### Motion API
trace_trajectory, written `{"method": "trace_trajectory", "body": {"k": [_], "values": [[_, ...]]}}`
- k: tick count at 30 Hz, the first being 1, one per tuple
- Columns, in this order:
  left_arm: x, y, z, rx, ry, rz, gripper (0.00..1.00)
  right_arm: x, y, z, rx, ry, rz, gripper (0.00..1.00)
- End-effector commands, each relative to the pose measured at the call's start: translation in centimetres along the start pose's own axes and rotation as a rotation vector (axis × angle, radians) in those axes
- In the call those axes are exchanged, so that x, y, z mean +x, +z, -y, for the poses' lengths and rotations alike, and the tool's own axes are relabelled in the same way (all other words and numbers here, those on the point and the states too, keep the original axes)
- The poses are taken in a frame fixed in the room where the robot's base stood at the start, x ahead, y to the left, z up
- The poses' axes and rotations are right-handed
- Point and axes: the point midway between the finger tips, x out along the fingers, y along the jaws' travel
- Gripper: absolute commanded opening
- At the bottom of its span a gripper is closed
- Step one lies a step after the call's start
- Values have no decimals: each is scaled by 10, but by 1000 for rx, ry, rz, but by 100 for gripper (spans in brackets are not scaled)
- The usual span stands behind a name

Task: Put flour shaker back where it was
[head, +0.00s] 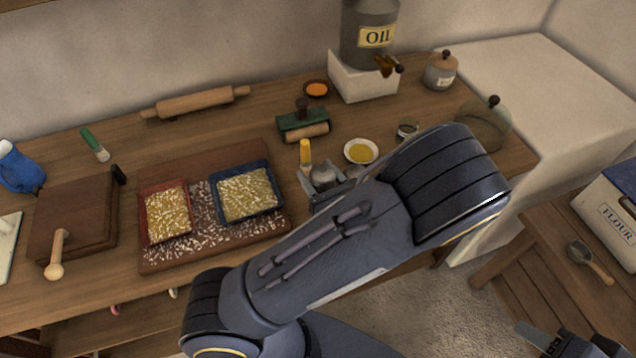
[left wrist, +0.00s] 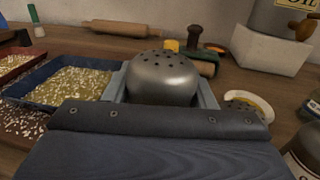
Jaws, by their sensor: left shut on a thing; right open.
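The flour shaker (head: 323,175) is a grey metal pot with a domed, perforated top. In the left wrist view the dome (left wrist: 163,80) is upright between the two fingers. My left gripper (head: 333,184) is shut on it over the workbench, right of the blue tray; my arm hides its lower part, so I cannot tell whether it touches the bench. My right gripper (head: 568,345) is open at the bottom right corner of the head view, partly cut off, far from the shaker.
A red tray (head: 142,203) and a blue tray (head: 216,205) sit on a white-dusted board (head: 250,231). Behind the shaker are a yellow-handled brush (head: 305,153), a green roller (head: 301,127) and a yellow-filled dish (head: 374,144). A flour bin (head: 606,215) and scoop (head: 592,262) are at right.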

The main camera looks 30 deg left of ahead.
Motion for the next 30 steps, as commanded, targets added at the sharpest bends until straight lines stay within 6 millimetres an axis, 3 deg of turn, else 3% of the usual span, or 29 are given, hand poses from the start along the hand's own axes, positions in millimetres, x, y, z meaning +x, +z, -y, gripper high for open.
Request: {"method": "trace_trajectory", "body": {"k": [6, 11, 24, 25, 27, 30], "values": [[12, -19, 4, 4, 1, 2, 25, 2, 1, -1, 0, 0, 0, 44], [11, -40, 4, 3, -2, 2, 25, 3, 2, -1, 0, 0, 0, 44], [11, -48, 4, -1, -1, 1, 25, 6, 3, -3, 0, 0, 0, 44], [11, -48, 4, -1, -1, 0, 52, 6, 3, -3, 0, 0, 0, 44], [10, -47, 4, -1, -1, 0, 60, 5, 3, -2, 0, 0, 0, 44], [10, -47, 4, -1, -1, 0, 60, 5, 3, -2, 0, 0, 0, 44]]}}
